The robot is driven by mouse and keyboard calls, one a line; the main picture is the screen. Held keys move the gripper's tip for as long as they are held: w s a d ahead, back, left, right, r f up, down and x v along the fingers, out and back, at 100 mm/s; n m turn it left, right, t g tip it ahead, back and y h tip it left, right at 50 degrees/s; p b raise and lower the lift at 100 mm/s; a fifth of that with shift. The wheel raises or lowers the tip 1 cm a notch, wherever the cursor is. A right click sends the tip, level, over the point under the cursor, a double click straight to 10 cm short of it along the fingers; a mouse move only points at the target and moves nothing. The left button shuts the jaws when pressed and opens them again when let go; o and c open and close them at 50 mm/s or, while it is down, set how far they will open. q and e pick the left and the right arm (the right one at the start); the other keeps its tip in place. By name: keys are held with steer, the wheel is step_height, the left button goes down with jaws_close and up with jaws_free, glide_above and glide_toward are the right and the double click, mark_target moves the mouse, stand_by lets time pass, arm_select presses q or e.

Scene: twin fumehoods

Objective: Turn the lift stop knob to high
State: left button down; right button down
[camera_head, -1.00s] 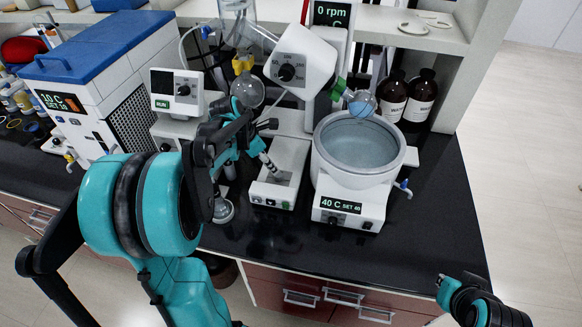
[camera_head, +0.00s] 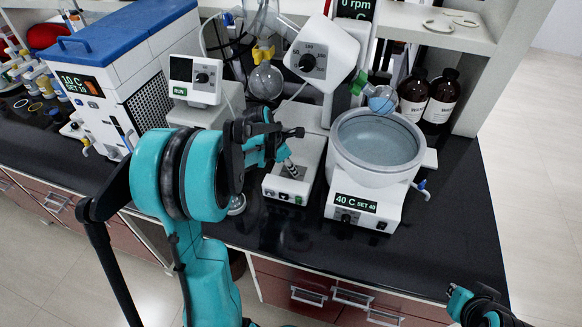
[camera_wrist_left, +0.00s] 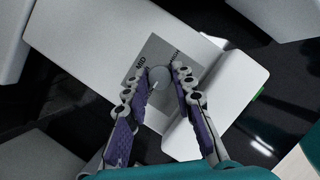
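The lift stop knob (camera_wrist_left: 158,84) is a small grey round knob on a grey label plate (camera_wrist_left: 150,50) marked MID and HIGH. The plate sits on a white lift base (camera_head: 278,187), seen in the head view left of the water bath. My left gripper (camera_head: 289,168) reaches down over this base and hides the knob there. In the left wrist view, my left gripper (camera_wrist_left: 163,76) is open, its purple-padded fingers on either side of the knob. Whether a finger touches it is unclear. My right gripper (camera_head: 460,293) is at the lower right, only partly visible.
The round water bath (camera_head: 340,160) stands right of the lift base, with brown bottles (camera_head: 440,98) behind it. A white control box (camera_head: 194,80) and a blue-topped chiller (camera_head: 118,38) stand to the left. The black counter (camera_head: 455,215) is clear at the right.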

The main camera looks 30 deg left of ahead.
stand_by(0.4)
arm_select(q)
steer(key=m+g+h, duration=0.1)
steer(key=m, duration=0.2)
steer(key=shift+w+a+m, duration=0.1)
steer(key=shift+a+m, duration=0.05)
steer(key=shift+m, duration=0.25)
steer(key=shift+m+g+h, duration=0.4)
steer(key=shift+m+g, duration=0.2)
steer(key=shift+m, duration=1.2)
steer(key=c, duration=1.3)
jaws_free()
steer(key=shift+w, duration=0.1)
steer(key=v, duration=1.2)
